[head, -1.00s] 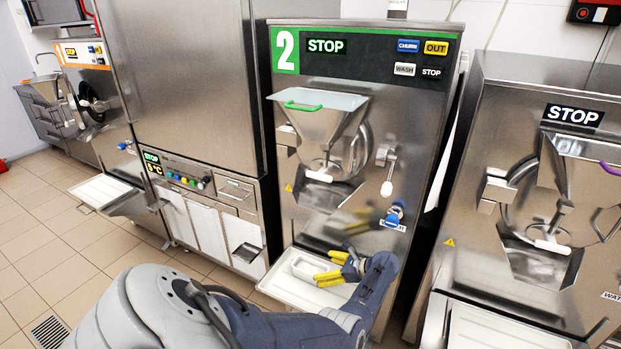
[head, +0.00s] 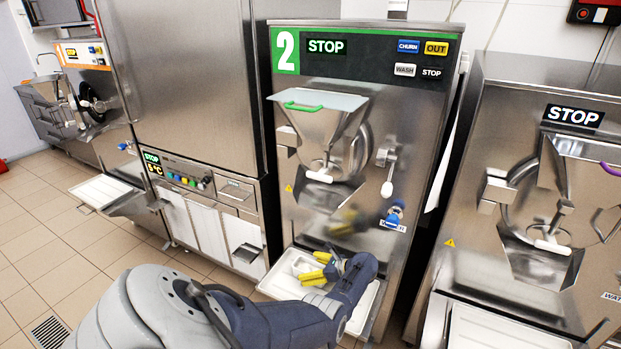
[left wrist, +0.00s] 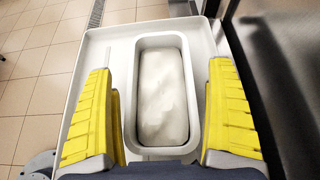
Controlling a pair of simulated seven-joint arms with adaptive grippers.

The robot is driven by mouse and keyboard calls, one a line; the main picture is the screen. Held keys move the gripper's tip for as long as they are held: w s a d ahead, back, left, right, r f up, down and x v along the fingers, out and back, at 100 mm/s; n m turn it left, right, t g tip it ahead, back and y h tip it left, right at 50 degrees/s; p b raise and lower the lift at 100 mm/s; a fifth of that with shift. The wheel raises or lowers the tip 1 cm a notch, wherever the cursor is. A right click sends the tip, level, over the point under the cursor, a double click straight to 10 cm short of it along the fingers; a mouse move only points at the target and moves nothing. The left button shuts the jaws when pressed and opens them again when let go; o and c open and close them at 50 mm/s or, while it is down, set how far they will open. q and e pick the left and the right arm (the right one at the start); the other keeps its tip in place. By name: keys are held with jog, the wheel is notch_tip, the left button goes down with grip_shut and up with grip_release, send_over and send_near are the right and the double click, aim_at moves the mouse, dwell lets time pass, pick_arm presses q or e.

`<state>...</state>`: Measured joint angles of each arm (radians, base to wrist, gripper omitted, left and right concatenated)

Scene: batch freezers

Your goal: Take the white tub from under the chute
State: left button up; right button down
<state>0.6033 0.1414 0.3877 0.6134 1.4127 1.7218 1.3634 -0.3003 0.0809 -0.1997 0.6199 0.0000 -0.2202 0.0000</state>
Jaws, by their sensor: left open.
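The white tub (left wrist: 163,42) sits on the white drip tray (left wrist: 92,50) in the left wrist view, with pale, smooth contents. In the head view the tub (head: 303,264) is partly hidden by my left gripper (head: 318,268). My left gripper, with yellow fingers, is open; in the left wrist view its fingers (left wrist: 160,115) stand on either side of the tub, with a gap on each side. The chute (head: 325,170) of machine 2 is above and behind the tub. My right gripper is not in view.
The front panel of machine 2 (head: 345,225) rises close behind the tray. Another machine (head: 535,190) stands at the right, and a cabinet (head: 200,170) at the left. The tiled floor (head: 45,235) is clear.

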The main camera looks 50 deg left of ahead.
pick_arm(q)
jog(key=c, duration=1.5)
jog(key=shift+c, duration=0.2)
jog(key=shift+r, duration=0.1)
